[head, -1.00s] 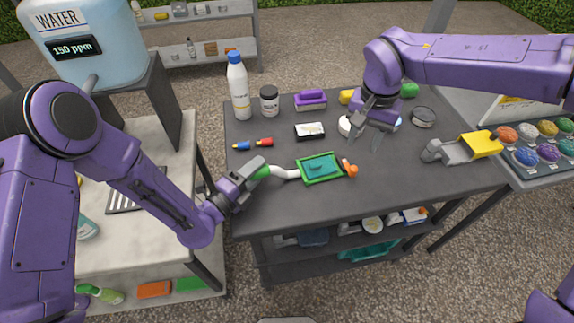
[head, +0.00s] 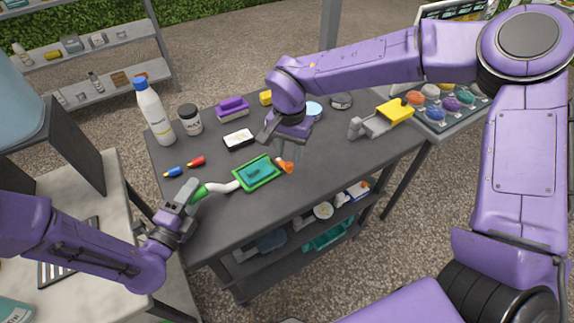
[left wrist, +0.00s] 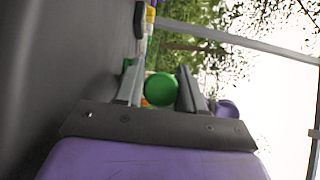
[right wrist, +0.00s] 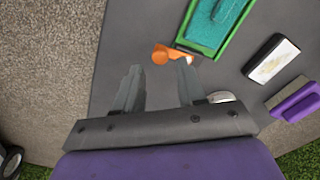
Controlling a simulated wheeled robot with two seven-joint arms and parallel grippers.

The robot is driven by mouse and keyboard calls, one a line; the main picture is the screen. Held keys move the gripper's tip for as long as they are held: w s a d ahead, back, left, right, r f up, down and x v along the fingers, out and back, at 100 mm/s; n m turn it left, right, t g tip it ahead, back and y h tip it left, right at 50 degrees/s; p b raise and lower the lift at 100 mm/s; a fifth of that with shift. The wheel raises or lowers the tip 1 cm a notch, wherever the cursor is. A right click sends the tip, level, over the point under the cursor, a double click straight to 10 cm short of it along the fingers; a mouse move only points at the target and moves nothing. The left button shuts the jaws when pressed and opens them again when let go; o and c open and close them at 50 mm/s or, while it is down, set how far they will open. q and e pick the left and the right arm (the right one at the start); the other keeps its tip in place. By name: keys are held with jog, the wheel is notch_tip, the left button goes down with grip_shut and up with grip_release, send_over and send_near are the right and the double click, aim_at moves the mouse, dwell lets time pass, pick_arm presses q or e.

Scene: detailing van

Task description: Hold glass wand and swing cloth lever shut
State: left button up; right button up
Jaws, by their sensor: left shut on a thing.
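The glass wand has a green handle, a white bent neck (head: 222,187) and a green frame (head: 241,182) with a teal cloth pad (head: 256,174). It is over the dark table, and its frame also shows in the right wrist view (right wrist: 181,40). An orange lever (head: 286,166) sits at the frame's right end; in the right wrist view the orange lever (right wrist: 160,54) is just beyond my fingertips. My left gripper (head: 190,194) is shut on the green handle (left wrist: 160,89). My right gripper (right wrist: 160,75) is open and empty, close to the lever.
Red and blue small items (head: 196,161) lie left. A yellow-grey tool (head: 385,118) lies right. The front table strip is clear.

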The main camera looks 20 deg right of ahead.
aim_at(289, 163)
jog(key=shift+f, duration=2.15)
grip_shut()
